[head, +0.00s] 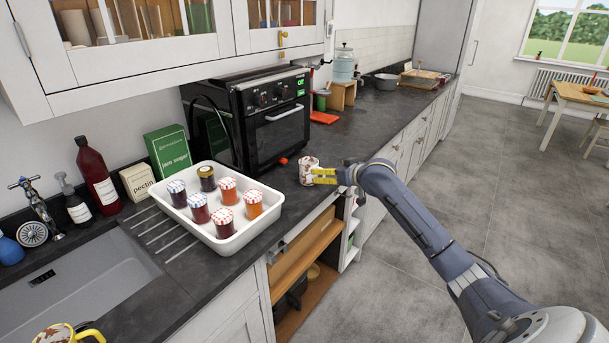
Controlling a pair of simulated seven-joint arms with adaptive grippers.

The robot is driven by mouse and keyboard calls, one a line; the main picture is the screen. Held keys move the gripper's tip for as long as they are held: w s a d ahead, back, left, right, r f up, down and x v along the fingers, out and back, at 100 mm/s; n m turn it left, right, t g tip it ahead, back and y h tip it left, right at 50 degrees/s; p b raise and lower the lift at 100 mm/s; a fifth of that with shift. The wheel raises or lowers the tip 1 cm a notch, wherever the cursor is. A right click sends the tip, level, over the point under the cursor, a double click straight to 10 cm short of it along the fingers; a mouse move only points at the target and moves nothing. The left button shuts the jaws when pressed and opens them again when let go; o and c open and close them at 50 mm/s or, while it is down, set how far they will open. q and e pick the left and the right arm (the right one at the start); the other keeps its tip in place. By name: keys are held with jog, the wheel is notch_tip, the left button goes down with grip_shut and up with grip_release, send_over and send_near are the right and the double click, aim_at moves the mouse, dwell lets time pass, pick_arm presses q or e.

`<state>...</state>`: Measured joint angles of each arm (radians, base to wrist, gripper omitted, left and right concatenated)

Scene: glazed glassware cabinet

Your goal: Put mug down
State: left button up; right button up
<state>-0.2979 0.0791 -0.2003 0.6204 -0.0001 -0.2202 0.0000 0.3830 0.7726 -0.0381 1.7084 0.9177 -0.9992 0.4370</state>
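The fingers overlap the mug's side in this view. Whether they grip it, or its handle, is too small to tell. My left gripper is not in view.
A white tray (232,244) of several jam jars stands left of the mug. The black oven (270,122) is behind. A yellow-handled patterned mug (56,334) is cut off at bottom left. An open shelf (305,250) lies below the counter. Dark worktop (365,122) is clear farther right.

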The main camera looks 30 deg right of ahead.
aim_at(314, 167)
jog(key=x, duration=0.8)
jog(key=shift+w+f, duration=0.1)
jog(key=shift+w, duration=0.1)
jog(key=shift+x, duration=2.9)
jog(key=shift+a, duration=0.1)
jog(key=c, duration=1.5)
jog(key=shift+c, duration=0.2)
notch_tip(314, 167, up, 20)
jog(key=shift+f, duration=0.15)
